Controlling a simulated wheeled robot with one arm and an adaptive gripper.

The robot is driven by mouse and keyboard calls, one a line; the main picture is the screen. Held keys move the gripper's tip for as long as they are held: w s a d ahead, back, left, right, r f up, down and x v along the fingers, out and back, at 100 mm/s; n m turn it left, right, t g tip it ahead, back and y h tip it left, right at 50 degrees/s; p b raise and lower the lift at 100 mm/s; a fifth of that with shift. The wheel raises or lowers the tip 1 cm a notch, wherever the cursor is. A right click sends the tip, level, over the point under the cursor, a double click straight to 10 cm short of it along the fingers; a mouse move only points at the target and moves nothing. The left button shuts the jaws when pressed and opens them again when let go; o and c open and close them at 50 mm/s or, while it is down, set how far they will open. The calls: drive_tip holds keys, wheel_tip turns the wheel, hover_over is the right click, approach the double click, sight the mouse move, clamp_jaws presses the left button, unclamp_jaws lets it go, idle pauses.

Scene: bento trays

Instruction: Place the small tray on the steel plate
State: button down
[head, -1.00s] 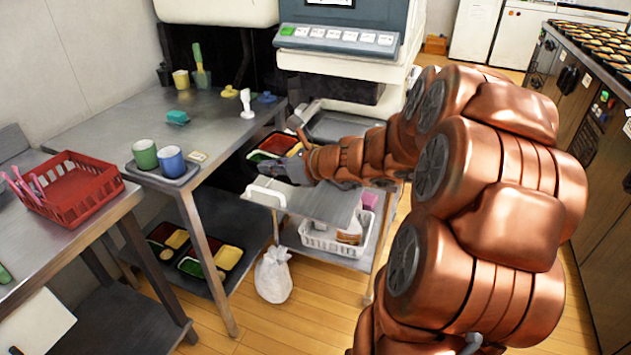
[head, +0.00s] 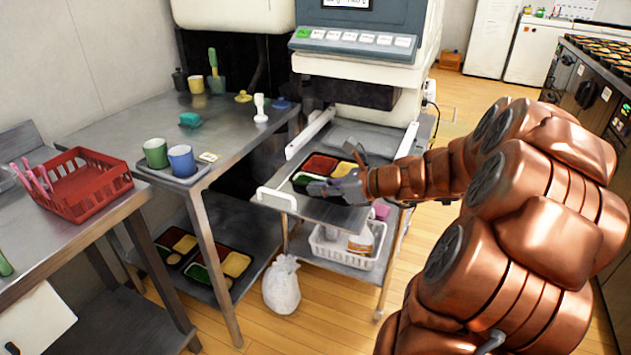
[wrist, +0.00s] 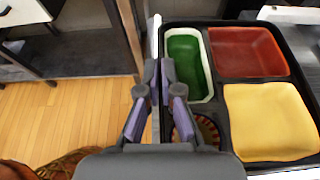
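The small tray (head: 296,184) is black, with red, yellow and green compartments. It lies over the steel plate (head: 322,209) that extends from the machine; I cannot tell if it touches the plate. My gripper (head: 343,172) reaches in from the right and overlaps the tray's near side. In the wrist view the tray (wrist: 218,105) fills the right half, and my gripper (wrist: 159,72) has its fingers on either side of the tray's left rim, shut on it. The fingers hide part of the brown-filled compartment.
The plate has a white front handle (head: 276,197). The machine (head: 355,38) stands behind it. A white basket (head: 345,256) is below. A table on the left carries two cups on a small grey tray (head: 172,176). Similar bento trays (head: 218,270) lie on its lower shelf.

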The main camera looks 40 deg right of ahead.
sight(318, 168)
drive_tip(key=w+d, duration=0.1)
drive_tip(key=w, duration=0.2)
drive_tip(key=w+d, duration=0.2)
drive_tip(key=w+d+f, duration=0.1)
drive_tip(key=w, duration=0.2)
drive_tip(key=shift+w+d+b, duration=0.2)
drive_tip(key=shift+w+b, duration=0.1)
drive_tip(key=shift+f+b, duration=0.45)
drive_tip(key=shift+f, duration=1.3)
drive_tip(key=c, duration=1.3)
unclamp_jaws()
drive_tip(key=shift+f, duration=0.1)
